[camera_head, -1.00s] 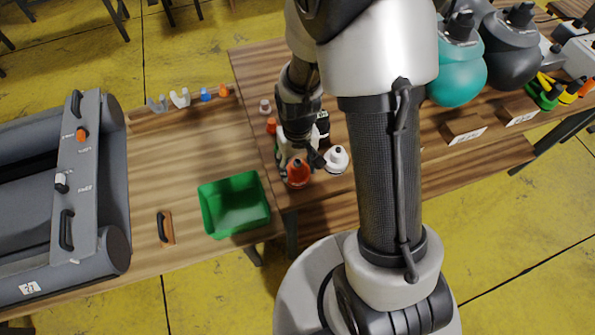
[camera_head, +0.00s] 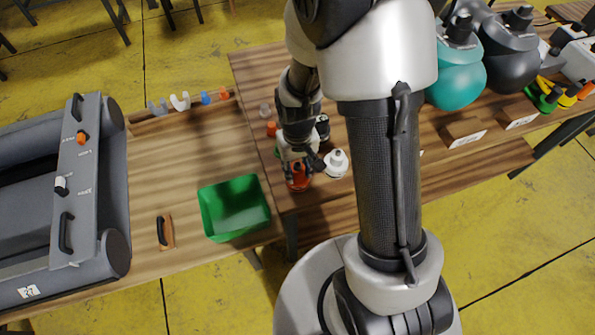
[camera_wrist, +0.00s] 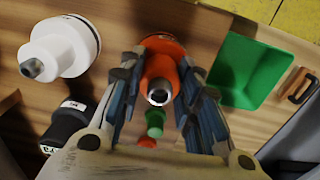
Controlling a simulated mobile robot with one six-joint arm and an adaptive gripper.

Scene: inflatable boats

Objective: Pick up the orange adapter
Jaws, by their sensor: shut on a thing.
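The orange adapter (camera_wrist: 159,66) stands between the two fingers of my gripper (camera_wrist: 160,85) in the wrist view. The fingers are shut on it from both sides, and its metal tip points toward the camera. In the head view the orange adapter (camera_head: 299,181) is at the front left corner of the right-hand table, partly hidden by my gripper (camera_head: 297,168) above it. I cannot tell whether it is clear of the table top.
A white adapter (camera_head: 336,163) stands close to the right, and a black one (camera_wrist: 68,122) shows beside it in the wrist view. A green bin (camera_head: 234,207) is to the left. A small green piece (camera_wrist: 155,121) is behind the orange adapter. A grey inflatable boat (camera_head: 118,200) lies far left.

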